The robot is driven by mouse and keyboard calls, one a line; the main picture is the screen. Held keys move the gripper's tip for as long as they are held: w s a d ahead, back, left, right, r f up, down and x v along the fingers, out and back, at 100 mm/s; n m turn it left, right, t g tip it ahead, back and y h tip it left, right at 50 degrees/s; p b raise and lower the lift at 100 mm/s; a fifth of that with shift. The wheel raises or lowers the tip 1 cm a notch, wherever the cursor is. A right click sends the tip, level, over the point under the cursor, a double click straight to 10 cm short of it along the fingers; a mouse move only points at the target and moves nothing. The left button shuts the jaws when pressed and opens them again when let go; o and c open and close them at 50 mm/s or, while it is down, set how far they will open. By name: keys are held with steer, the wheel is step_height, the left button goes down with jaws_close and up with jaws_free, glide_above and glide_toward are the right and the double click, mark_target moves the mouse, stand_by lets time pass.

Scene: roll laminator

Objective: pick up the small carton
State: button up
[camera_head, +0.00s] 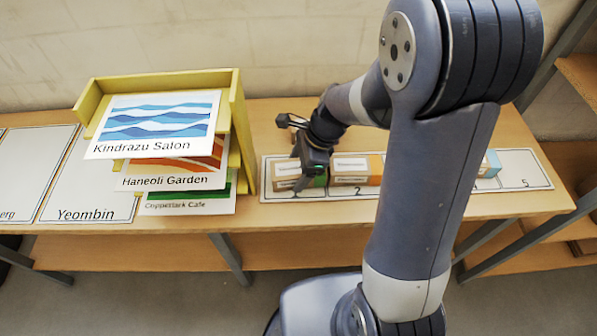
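A small carton (286,179), white and tan with a green end, lies on the numbered strip (539,173) at the left end. A second carton (350,171), white with an orange end, lies just right of it by the number 2. A light blue carton end (491,164) shows right of my arm; the rest is hidden. My gripper (312,177) points down at the green-ended carton and covers part of it. The fingertips are too dark and small to show whether they are open or shut, or whether they touch the carton.
A yellow tiered rack (238,112) with several printed sheets stands close to the left of the cartons. Labelled white panels (85,185) lie farther left on the wooden table (400,112). My arm hides the strip's middle; its place 5 looks empty.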

steer(key=c, duration=0.9)
steer(key=shift+r, duration=0.1)
